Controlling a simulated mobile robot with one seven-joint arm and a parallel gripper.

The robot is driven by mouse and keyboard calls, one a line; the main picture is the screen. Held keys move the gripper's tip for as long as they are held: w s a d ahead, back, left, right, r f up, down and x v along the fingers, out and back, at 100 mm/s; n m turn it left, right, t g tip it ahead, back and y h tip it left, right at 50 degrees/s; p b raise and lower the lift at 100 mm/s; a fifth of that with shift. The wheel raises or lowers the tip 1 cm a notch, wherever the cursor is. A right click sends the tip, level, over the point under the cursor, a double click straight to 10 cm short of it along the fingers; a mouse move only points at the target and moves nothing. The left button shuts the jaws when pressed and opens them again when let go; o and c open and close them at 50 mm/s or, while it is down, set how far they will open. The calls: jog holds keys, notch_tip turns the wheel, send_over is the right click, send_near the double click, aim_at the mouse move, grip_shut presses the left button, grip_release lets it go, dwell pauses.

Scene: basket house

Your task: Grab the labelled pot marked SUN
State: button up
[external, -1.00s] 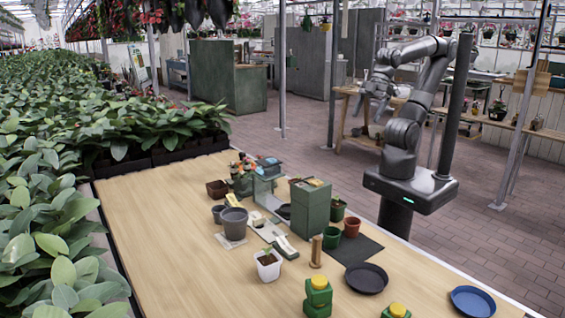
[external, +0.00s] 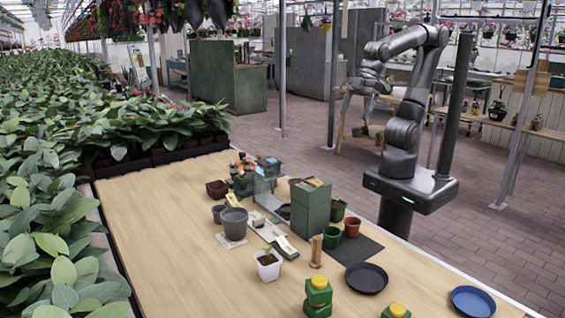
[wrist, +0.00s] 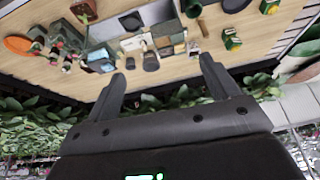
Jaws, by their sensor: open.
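No SUN label is readable in either view. Several pots stand on the wooden table (external: 150,230) in the external view: a terracotta pot (external: 351,228), a green pot (external: 331,238), another green pot (external: 337,209), a large grey pot (external: 234,222), a smaller grey pot (external: 218,214), a brown pot (external: 217,188) and a white pot with a seedling (external: 268,268). My gripper (external: 350,100) is high behind the table, apart from all pots. In the wrist view my gripper (wrist: 160,76) has its two fingers spread with nothing between them.
A green box (external: 310,208) stands mid-table beside the green pots. A wooden peg (external: 316,252), green yellow-capped containers (external: 318,296), a dark dish (external: 366,278) and a blue dish (external: 472,301) are nearer the front. The left of the table is clear; leafy plants (external: 60,170) border it.

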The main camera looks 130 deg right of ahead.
jog(key=w+a, duration=0.2)
jog(key=w, duration=1)
jog(key=m+g, duration=0.1)
send_over(268, 257)
jog(key=s, duration=0.2)
jog(key=shift+h, duration=0.3)
notch_tip(268, 257, down, 27)
jog(key=shift+s+a+r, duration=0.15)
jog(key=shift+x, duration=3.1)
jog(key=shift+c, duration=0.4)
jog(key=c, duration=1.2)
jog(key=shift+c, duration=0.3)
